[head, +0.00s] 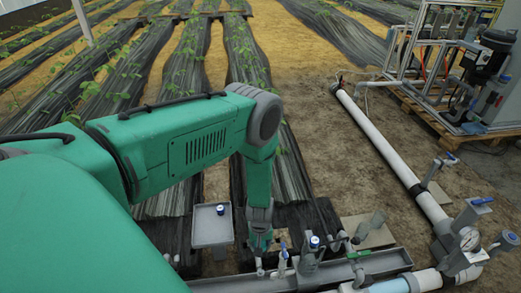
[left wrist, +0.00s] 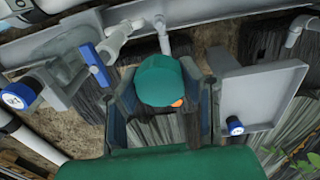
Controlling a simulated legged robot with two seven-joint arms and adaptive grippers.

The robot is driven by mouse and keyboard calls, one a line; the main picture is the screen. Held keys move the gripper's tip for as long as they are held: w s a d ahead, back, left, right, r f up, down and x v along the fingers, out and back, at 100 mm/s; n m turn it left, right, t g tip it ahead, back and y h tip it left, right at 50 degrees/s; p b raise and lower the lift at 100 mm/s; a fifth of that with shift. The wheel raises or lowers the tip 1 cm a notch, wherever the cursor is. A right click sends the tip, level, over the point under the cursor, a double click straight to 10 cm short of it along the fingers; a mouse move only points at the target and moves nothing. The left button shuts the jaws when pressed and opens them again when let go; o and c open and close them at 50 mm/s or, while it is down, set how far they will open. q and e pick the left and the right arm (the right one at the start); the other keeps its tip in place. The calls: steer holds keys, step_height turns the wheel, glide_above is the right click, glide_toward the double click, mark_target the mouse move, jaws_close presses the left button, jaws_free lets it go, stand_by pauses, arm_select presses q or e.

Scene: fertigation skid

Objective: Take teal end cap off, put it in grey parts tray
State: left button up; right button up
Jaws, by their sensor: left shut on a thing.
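My left gripper (head: 260,234) points down just right of the grey parts tray in the head view. In the left wrist view its two fingers (left wrist: 163,108) are shut on the teal end cap (left wrist: 160,78), a rounded cap with a small orange spot at its lower edge. A thin grey-white pipe stub (left wrist: 163,40) lies right behind the cap; I cannot tell whether the cap still sits on it. The grey parts tray (head: 212,232) also shows right of the gripper in the left wrist view (left wrist: 270,92). A small blue-topped part (head: 221,210) is in the tray, near one edge. My right gripper is not in view.
A blue-handled valve (head: 283,251) and a blue-topped fitting (head: 314,242) stand close to the gripper. A grey channel (head: 375,264) runs along the front. A long white pipe (head: 385,150) crosses the soil at right. Planted rows lie beyond.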

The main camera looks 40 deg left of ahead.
arm_select(q)
step_height(320, 180, up, 7)
steer(key=p, duration=0.5)
steer(key=shift+r, duration=0.15)
steer(key=shift+w+d+r, duration=0.1)
steer(key=shift+d, duration=0.05)
steer(key=w+d+r+m, duration=0.25)
steer(key=d+r, duration=0.25)
steer(key=r, duration=0.4)
steer(key=w+d+r+m, duration=0.1)
steer(key=d+r+m, duration=0.3)
steer(key=r, duration=0.5)
steer(key=s+d+r+m, duration=0.1)
steer(key=s+r+m, duration=0.1)
steer(key=r, duration=0.5)
steer(key=s+d+r+m, duration=0.1)
steer(key=s+r, duration=0.2)
steer(key=r, duration=0.5)
steer(key=shift+s+d+r+m, duration=0.15)
steer(key=shift+s+d+m, duration=0.15)
steer(key=shift+s+m, duration=0.1)
